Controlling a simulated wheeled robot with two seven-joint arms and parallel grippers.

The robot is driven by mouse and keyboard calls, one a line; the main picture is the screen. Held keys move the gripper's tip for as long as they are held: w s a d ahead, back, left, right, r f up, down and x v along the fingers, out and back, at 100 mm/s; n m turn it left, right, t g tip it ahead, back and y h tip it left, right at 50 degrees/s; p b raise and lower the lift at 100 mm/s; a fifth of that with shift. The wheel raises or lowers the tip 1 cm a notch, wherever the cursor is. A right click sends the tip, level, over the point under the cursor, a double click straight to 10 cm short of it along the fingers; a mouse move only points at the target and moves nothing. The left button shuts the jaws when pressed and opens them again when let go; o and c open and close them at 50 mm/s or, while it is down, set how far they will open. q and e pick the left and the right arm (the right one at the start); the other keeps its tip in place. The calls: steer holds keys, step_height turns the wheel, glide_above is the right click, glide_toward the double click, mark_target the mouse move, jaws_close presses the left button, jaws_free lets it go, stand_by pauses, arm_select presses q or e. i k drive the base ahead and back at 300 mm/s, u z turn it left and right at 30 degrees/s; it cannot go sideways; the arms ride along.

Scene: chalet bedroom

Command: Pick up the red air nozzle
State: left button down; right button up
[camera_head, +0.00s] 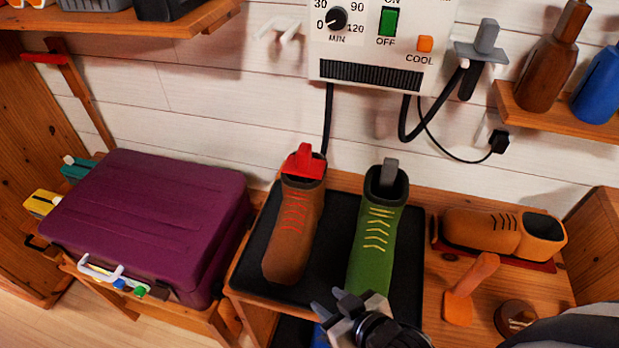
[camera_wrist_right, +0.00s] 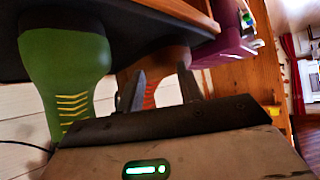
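The red air nozzle (camera_head: 304,163) stands in the opening of a brown boot (camera_head: 292,236) on a black tray (camera_head: 336,240). A grey nozzle (camera_head: 390,173) stands in the green boot (camera_head: 374,245) to its right. My right gripper (camera_head: 330,302) is at the front edge of the tray, near the green boot's toe and well short of the red nozzle. In the right wrist view its two fingers (camera_wrist_right: 161,88) are apart with nothing held between them; the brown boot shows behind them and the green boot (camera_wrist_right: 66,80) to the left. My left gripper is out of view.
A purple suitcase (camera_head: 150,220) lies left of the tray. An orange shoe (camera_head: 485,233), an orange brush-like tool (camera_head: 470,290) and a round tin (camera_head: 516,317) are at right. The dryer box (camera_head: 382,50) hangs above, with a hose (camera_head: 430,125). Bottles (camera_head: 553,60) stand on a shelf.

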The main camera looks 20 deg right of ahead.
mark_target(302, 164)
steer(key=z, duration=0.05)
steer(key=k, duration=1)
steer(key=u, duration=0.9)
steer(key=i, duration=1.8)
steer(key=z, duration=1.1)
